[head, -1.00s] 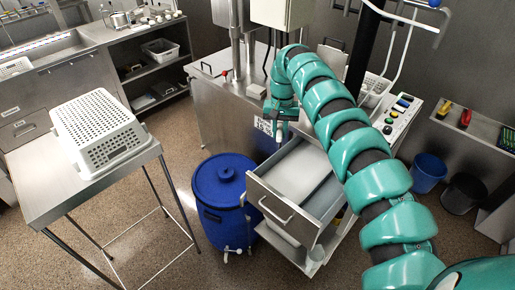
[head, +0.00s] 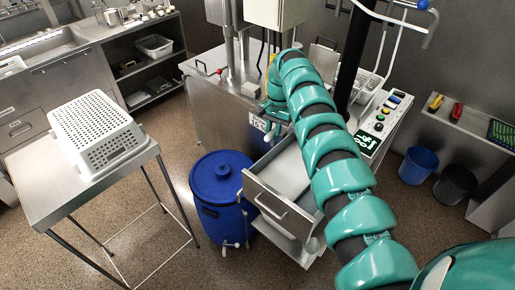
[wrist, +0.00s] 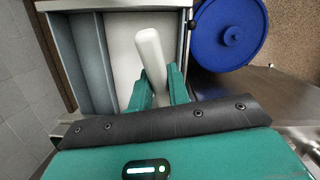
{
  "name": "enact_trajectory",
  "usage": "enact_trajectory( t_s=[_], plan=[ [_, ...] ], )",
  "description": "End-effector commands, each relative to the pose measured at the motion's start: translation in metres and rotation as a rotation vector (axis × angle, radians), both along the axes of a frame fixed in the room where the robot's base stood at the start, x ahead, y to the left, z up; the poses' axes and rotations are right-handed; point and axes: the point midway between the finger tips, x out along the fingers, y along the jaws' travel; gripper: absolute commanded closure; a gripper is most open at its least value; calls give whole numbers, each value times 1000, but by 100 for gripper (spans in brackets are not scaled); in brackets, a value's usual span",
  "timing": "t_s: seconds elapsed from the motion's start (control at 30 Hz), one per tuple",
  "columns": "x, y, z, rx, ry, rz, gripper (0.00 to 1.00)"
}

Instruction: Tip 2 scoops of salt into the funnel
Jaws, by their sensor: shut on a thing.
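My gripper (wrist: 158,84) is shut on a white, rounded handle (wrist: 150,50), seen in the wrist view between its two teal fingers. It looks like a scoop handle; no scoop bowl can be made out, so I cannot tell whether it holds salt. Behind it is an open metal drawer (wrist: 82,62) with a pale, flat floor or fill that may be salt. In the head view the open drawer (head: 272,207) is in the middle, partly covered by my arm. My gripper is at its far end there, mostly hidden. I cannot make out a funnel.
A blue lidded drum (head: 222,178) stands left of the drawer. A white perforated basket (head: 97,133) sits upside down on a steel table (head: 50,195) at left. A button panel (head: 385,118) with a lit green display is right of my arm. Open floor lies between table and drum.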

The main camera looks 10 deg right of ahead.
Motion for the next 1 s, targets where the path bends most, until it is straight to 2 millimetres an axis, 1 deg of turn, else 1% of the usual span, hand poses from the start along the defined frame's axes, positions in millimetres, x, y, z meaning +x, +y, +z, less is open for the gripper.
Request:
enact_trajectory(
  t_s=[0.53, 0.6, 0.77, 1.0],
  plan=[
    [-8, 8, 0, 23, 25, -130, 100],
    [-11, 10, -2, 28, 34, -155, 100],
    [-18, 19, -1, 46, 50, -243, 100],
    [-41, 43, -6, 93, 79, -436, 100]
  ],
)
